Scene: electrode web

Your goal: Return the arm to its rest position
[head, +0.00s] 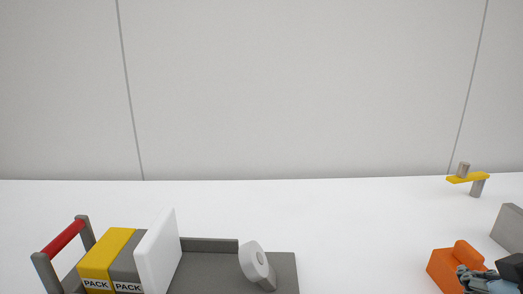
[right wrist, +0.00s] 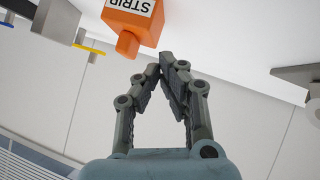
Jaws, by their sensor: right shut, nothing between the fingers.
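My right gripper (head: 470,277) shows only in part at the bottom right corner of the head view, in front of an orange block with a rounded knob (head: 444,265). In the right wrist view my right gripper (right wrist: 163,68) is shut with its fingertips together and nothing between them. The orange block, labelled STRIP (right wrist: 134,18), is just beyond the fingertips, apart from them as far as I can tell. My left gripper is in neither view.
On the white table (head: 350,220) a grey tray (head: 287,262) with a red handle (head: 63,237) bears yellow and grey PACK boxes (head: 106,252), a white panel (head: 157,252) and a grey-white roll (head: 254,262). A yellow-armed post (head: 468,177) and a grey block (head: 508,230) stand at right.

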